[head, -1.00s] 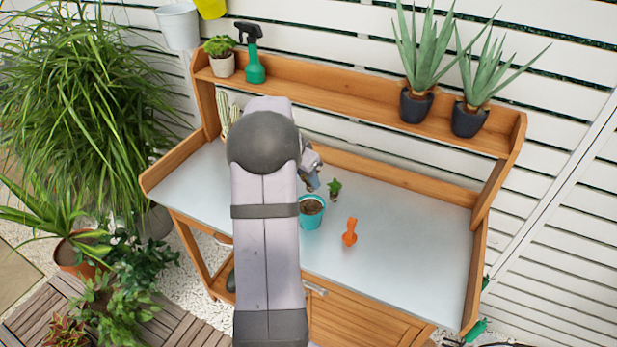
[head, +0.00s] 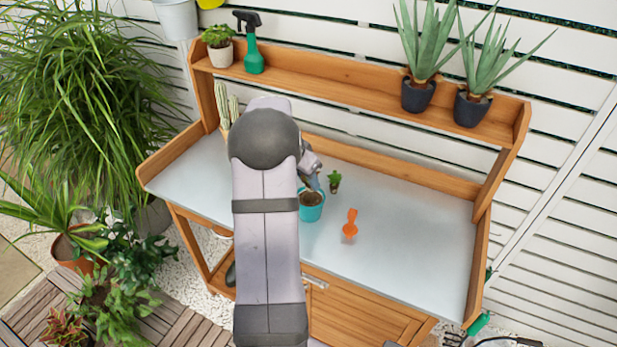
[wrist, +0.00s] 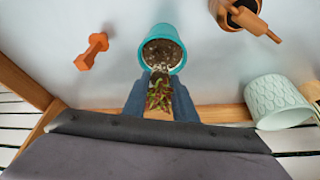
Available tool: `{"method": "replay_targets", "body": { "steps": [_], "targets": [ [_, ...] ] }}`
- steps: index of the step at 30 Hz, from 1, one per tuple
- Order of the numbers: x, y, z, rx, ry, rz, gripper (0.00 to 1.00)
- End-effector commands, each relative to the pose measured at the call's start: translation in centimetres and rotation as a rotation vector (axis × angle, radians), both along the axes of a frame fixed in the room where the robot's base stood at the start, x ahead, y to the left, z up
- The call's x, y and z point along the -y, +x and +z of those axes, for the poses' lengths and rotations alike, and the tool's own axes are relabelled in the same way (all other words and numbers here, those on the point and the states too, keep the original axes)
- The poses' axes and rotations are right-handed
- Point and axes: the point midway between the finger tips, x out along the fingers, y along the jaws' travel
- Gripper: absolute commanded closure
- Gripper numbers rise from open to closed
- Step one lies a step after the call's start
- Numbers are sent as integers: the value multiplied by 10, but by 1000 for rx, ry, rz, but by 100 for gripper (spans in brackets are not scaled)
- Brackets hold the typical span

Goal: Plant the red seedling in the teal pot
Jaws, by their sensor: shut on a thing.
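The teal pot (head: 311,213) stands on the bench top and holds dark soil; it also shows in the wrist view (wrist: 163,68). My gripper (wrist: 158,100) is shut on the red seedling (wrist: 159,93), which has green and reddish leaves, between its two blue-grey fingers.
An orange tool (head: 350,224) lies right of the pot. A pale patterned pot (wrist: 277,101) and a terracotta pot (wrist: 229,14) show in the wrist view. The bench's right side is clear.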

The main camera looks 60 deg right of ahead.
Motion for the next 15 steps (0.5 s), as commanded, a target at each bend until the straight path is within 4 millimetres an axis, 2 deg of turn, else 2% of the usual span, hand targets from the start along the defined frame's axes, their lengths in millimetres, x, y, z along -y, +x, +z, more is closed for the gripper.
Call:
{"method": "replay_targets", "body": {
  "steps": [6,15],
  "targets": [
    [0,0,-18,-1,1,1,96],
    [0,0,-31,0,0,0,96]
  ]
}}
